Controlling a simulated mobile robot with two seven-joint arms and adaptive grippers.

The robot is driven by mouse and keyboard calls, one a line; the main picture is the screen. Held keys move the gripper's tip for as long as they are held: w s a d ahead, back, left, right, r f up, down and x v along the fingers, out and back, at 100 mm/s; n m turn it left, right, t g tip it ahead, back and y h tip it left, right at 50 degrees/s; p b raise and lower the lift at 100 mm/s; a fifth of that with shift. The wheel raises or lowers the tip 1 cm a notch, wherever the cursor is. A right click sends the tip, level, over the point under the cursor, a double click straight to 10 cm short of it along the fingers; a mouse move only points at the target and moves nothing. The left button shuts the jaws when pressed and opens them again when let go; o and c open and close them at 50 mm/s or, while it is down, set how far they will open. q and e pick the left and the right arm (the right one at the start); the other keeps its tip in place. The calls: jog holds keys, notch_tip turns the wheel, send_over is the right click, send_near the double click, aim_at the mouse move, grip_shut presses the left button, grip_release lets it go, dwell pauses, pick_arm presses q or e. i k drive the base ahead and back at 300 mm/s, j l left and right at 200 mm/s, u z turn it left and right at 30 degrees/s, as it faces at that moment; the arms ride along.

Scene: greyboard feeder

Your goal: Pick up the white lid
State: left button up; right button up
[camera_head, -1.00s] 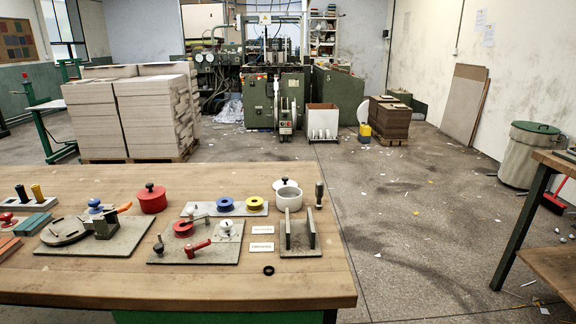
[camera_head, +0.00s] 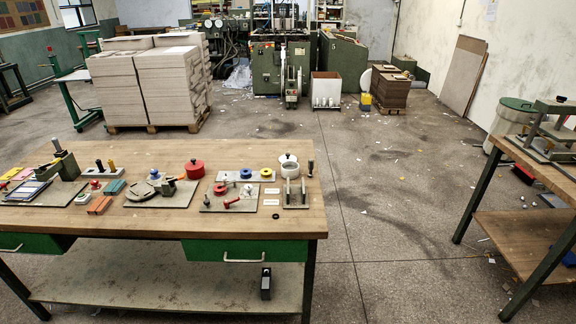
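The white lid (camera_head: 287,158) has a dark knob and is on the wooden workbench (camera_head: 150,228), near its back right corner. It shows just behind or at the back rim of a white pot (camera_head: 291,170); I cannot tell whether it touches the pot. A red pot (camera_head: 194,170) with a dark knob stands further left on the bench. Neither of my grippers is in view.
Left of the pot lie a board with a blue ring (camera_head: 246,173) and a yellow ring (camera_head: 266,173). A grey two-walled fixture (camera_head: 296,193) stands in front of it. A second table (camera_head: 520,240) is at the right, with open floor between.

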aim_at(287, 157)
jog(key=k+u, duration=0.1)
jog(key=k, duration=0.4)
jog(key=k+j+u, duration=0.15)
jog(key=k, duration=0.3)
jog(key=k+u, duration=0.1)
jog(key=u, duration=1.55)
jog(key=l+u, duration=0.2)
jog(key=u, duration=0.15)
jog(key=l+u, duration=0.2)
jog(key=u, duration=0.15)
jog(key=l+u, duration=0.2)
jog(key=u, duration=0.15)
jog(key=k+l, duration=0.2)
jog(key=l, duration=0.45)
jog(key=k+l, duration=0.2)
jog(key=l, duration=0.45)
jog(key=k+l, duration=0.2)
jog(key=l, duration=0.45)
jog(key=k+l, duration=0.15)
jog(key=l, duration=0.45)
jog(key=k+l, duration=0.2)
jog(key=l, duration=0.45)
jog(key=k+l, duration=0.2)
jog(key=l, duration=0.45)
jog(key=k+l, duration=0.2)
jog(key=l, duration=0.45)
jog(key=k+l, duration=0.2)
jog(key=l, duration=0.45)
